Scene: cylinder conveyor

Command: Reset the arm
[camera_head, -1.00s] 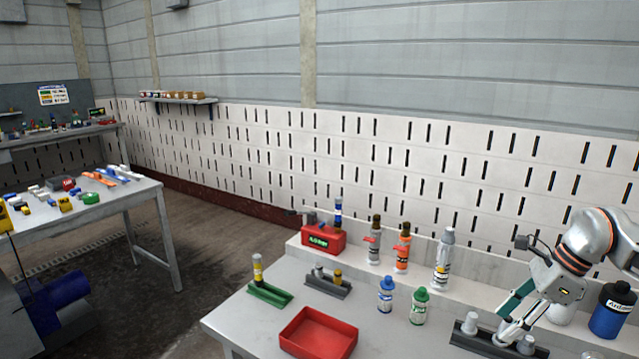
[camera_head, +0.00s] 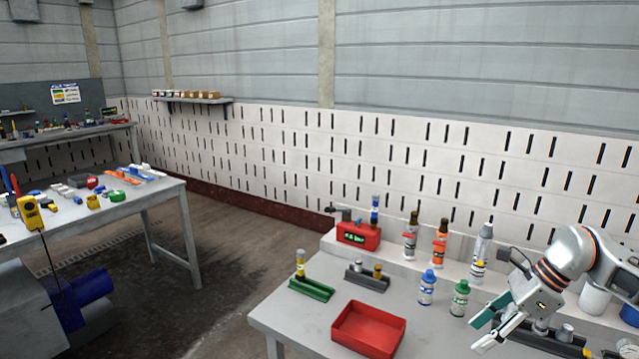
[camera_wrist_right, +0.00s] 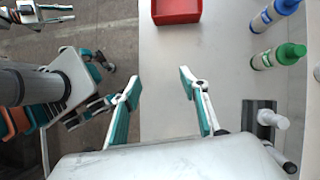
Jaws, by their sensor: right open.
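My right gripper (camera_head: 486,335) is at the lower right of the head view, above the front part of the grey table (camera_head: 300,318). In the right wrist view its two teal-padded fingers (camera_wrist_right: 158,88) are spread wide with nothing between them. A dark grey holder (camera_head: 540,340) with light grey cylinders lies partly behind the gripper. It also shows in the right wrist view (camera_wrist_right: 262,108), to the right of the fingers and apart from them. My left gripper is not in the head view; parts of my body show at the left of the wrist view.
A red tray (camera_head: 368,330) lies left of the gripper. A blue-capped bottle (camera_head: 427,290) and a green-capped bottle (camera_head: 459,298) stand behind. A green holder (camera_head: 311,288) and a grey holder (camera_head: 367,278) are farther left. Several tubes and a red box (camera_head: 358,236) stand on the raised shelf.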

